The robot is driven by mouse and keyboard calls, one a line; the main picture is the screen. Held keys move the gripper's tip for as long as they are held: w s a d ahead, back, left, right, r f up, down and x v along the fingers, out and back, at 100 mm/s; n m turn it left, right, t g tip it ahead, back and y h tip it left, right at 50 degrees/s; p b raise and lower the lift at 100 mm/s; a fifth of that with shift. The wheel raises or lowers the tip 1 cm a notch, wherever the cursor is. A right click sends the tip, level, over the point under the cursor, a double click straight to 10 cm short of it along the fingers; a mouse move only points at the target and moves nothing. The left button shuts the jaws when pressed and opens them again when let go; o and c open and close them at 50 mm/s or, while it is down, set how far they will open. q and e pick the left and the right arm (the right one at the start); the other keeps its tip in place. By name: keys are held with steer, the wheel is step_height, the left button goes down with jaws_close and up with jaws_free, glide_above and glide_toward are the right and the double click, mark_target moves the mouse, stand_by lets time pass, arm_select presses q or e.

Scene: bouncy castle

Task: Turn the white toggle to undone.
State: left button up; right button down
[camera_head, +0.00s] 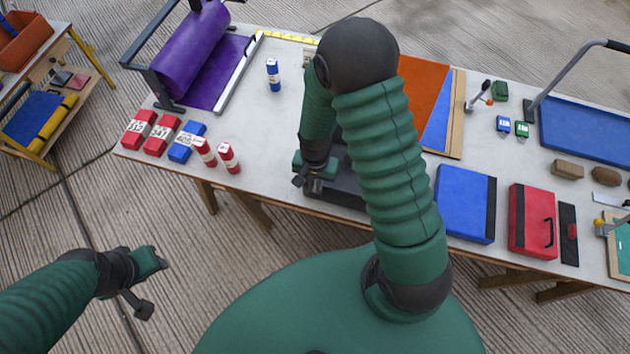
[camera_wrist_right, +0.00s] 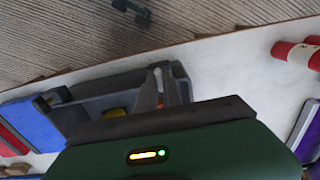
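A dark grey device (camera_head: 345,188) sits at the table's near edge, partly hidden behind my right arm. It also shows in the right wrist view as a grey, tray-like body (camera_wrist_right: 95,88) with a small yellow part and a small orange-red part. My right gripper (camera_head: 312,172) is at the left side of this device, low over it. Its fingers (camera_wrist_right: 163,90) show against the device, but whether they grip anything is unclear. My left gripper (camera_head: 145,283) is off the table at lower left, with nothing visible in it.
Red and blue weighted blocks (camera_head: 163,135) and red-white cylinders (camera_head: 204,152) stand left of the device. A purple roll (camera_head: 185,55) is behind them. A blue case (camera_head: 465,204) and a red case (camera_head: 532,220) lie to the right.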

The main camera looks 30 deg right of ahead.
stand_by(0.3)
steer(key=shift+m, duration=0.3)
steer(key=m+p, duration=0.1)
steer(key=m, duration=0.2)
steer(key=shift+r+m, duration=0.1)
steer(key=shift+m, duration=0.3)
steer(key=m+p, duration=0.2)
steer(key=m, duration=0.2)
steer(key=m+p, duration=0.2)
steer(key=m, duration=0.3)
steer(key=shift+r, duration=0.1)
steer(key=m+p, duration=0.2)
steer(key=m, duration=0.2)
steer(key=shift+w, duration=0.1)
steer(key=shift+m, duration=0.3)
steer(key=c, duration=1.5)
jaws_free()
